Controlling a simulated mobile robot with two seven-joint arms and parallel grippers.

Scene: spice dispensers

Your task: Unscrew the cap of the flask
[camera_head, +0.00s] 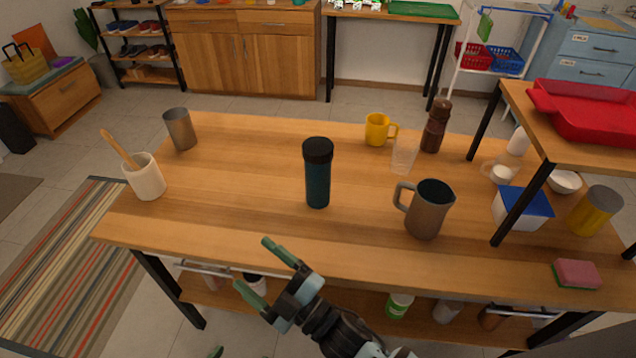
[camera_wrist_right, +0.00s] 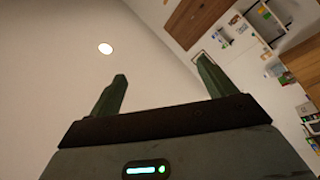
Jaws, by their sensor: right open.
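The flask (camera_head: 317,185) is a dark teal cylinder standing upright near the middle of the wooden table. Its black cap (camera_head: 318,150) sits on top of it. My right gripper (camera_head: 256,266) is open and empty at the table's front edge, in front of and to the left of the flask, apart from it. In the right wrist view, the fingers of my right gripper (camera_wrist_right: 161,66) are spread with nothing between them, and the flask does not show there. Only a small green tip of my left gripper (camera_head: 216,352) shows at the bottom edge of the head view.
A grey-brown mug (camera_head: 427,212) stands right of the flask. A clear glass (camera_head: 403,156), a yellow mug (camera_head: 376,130) and a brown bottle (camera_head: 436,125) stand behind. A metal cup (camera_head: 180,130) and a utensil holder (camera_head: 146,180) are at left. A raised shelf (camera_head: 515,98) stands at right.

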